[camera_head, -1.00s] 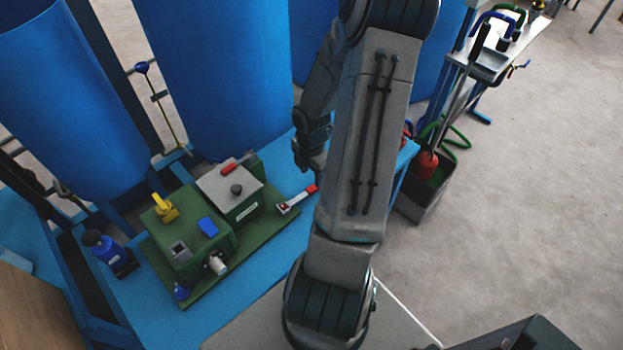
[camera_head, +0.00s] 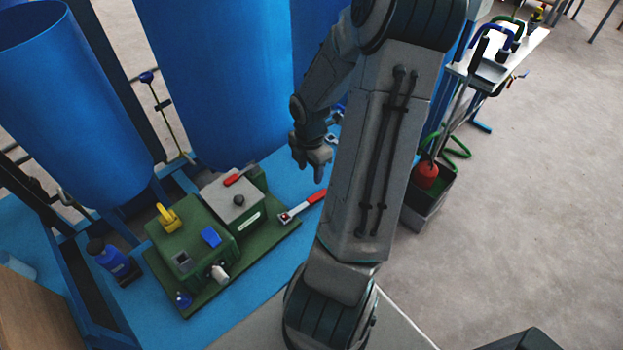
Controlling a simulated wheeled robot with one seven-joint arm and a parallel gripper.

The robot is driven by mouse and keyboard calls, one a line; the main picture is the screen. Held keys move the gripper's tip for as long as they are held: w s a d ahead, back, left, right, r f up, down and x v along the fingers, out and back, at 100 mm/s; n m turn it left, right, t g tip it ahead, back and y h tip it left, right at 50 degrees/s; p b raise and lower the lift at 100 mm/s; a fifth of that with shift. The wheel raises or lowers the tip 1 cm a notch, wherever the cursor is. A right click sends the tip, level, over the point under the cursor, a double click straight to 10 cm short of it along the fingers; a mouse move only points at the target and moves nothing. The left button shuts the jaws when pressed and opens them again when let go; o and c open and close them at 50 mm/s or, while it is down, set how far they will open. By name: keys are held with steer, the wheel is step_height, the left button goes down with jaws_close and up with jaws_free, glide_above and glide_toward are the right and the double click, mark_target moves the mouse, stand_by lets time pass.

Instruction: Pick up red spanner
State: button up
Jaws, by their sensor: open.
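A spanner (camera_head: 303,206) with a red handle and a metallic head lies on the blue bench, its head by the right edge of the green machine base and its handle pointing up and right. My gripper (camera_head: 310,172) hangs above the bench, just beyond the handle in the camera_head view. It points down with its fingers apart, and nothing shows between them. A gap to the spanner seems visible, but its height is hard to tell. My forearm stands just right of the handle's end and covers part of the bench.
A green and grey machine (camera_head: 205,235) with a yellow handle and a red lever stands left of the spanner. Large blue cylinders (camera_head: 215,80) rise behind. A dark bin (camera_head: 428,200) with a red item stands right of my arm. The floor at right is clear.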

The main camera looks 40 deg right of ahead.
mark_target(309, 201)
step_height(309, 201, down, 14)
steer(key=b, duration=0.3)
steer(key=shift+w+f, duration=0.15)
steer(key=shift+c, duration=0.4)
jaws_close()
